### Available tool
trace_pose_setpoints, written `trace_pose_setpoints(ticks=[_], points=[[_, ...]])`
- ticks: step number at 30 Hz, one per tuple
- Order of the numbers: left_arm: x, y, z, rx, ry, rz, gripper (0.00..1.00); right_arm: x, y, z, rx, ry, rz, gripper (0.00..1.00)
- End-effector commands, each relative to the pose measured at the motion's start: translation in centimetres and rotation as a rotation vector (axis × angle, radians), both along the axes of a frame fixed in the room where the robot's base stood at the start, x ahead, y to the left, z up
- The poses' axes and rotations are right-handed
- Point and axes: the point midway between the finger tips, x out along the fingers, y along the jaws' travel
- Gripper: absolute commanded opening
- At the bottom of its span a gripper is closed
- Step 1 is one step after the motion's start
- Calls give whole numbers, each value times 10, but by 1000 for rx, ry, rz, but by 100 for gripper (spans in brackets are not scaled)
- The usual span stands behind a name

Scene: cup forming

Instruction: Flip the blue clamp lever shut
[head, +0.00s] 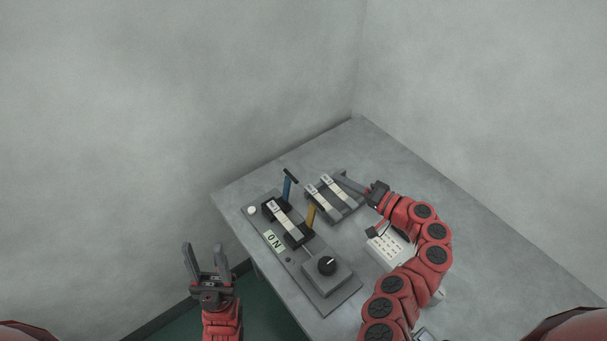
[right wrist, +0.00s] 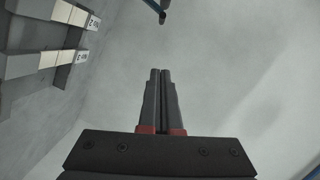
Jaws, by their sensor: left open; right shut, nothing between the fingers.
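The blue clamp lever (head: 287,188) stands up from the far end of the grey fixture (head: 331,300) in the head view, with a dark crossbar on top. A blue piece with a dark end (right wrist: 157,8) at the top edge of the right wrist view looks like the same lever. My right gripper (head: 341,178) is shut and empty, over the labelled strip rack, right of the blue lever and apart from it. Its closed fingers (right wrist: 160,72) fill the middle of the right wrist view. My left gripper (head: 206,245) is open and empty, off the table's left edge.
A black knob (head: 327,265) and an ON label (head: 274,241) are nearer. A strip rack (head: 347,208) and white keypad (head: 384,254) lie right. The table's far right is bare.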

Motion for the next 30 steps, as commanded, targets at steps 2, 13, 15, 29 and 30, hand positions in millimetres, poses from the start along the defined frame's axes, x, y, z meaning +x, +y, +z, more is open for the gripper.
trace_pose_setpoints(ticks=[2, 13, 15, 29, 30], points=[[0, 0, 1, 0, 0, 0, 50, 1, 1, 0, 0, 0, 1, 0], [0, 0, 21, 0, 0, 0, 50, 28, 34, -1, 3, 2, 5, 0], [0, 0, 24, 0, 0, 0, 50, 34, 41, -2, 0, 2, 5, 0], [0, 0, 31, 0, 0, 0, 50, 65, 77, -11, -1, 4, 4, 0], [0, 0, 42, 0, 0, 0, 50, 61, 82, -8, 5, 5, 2, 0]])
